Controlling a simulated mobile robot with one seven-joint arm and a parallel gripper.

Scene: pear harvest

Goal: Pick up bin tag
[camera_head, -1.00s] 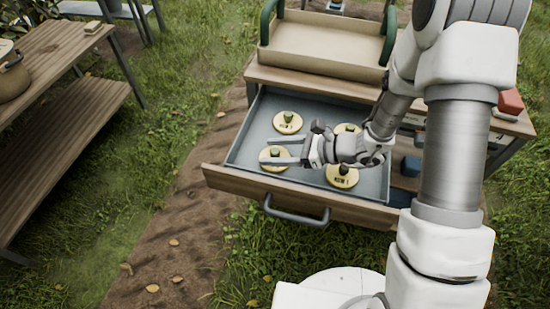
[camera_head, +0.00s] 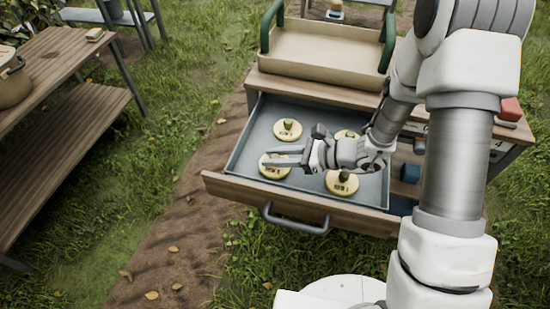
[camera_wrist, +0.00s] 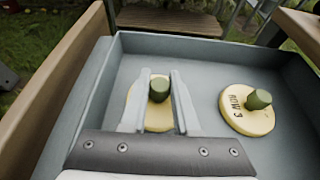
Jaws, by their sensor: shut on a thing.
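Several round cream bin tags with green knobs lie in the open grey drawer: the back left tag (camera_head: 288,132), the back right tag (camera_head: 345,134), the front right tag (camera_head: 341,187) and the front left tag (camera_head: 275,172). My gripper (camera_head: 268,156) is over the front left tag, with its fingers shut on that tag's knob. In the wrist view the green knob (camera_wrist: 159,90) sits between the two fingers, and the tag's disc (camera_wrist: 158,118) shows below them. I cannot tell whether this tag is clear of the drawer floor. Another tag (camera_wrist: 246,112) lies to the right, marked ROW 3.
The drawer's wooden front (camera_head: 300,209) with a dark handle stands out toward me. A beige tray (camera_head: 320,50) with green handles sits on the bench top behind. A wooden shelf (camera_head: 60,130) stands at left.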

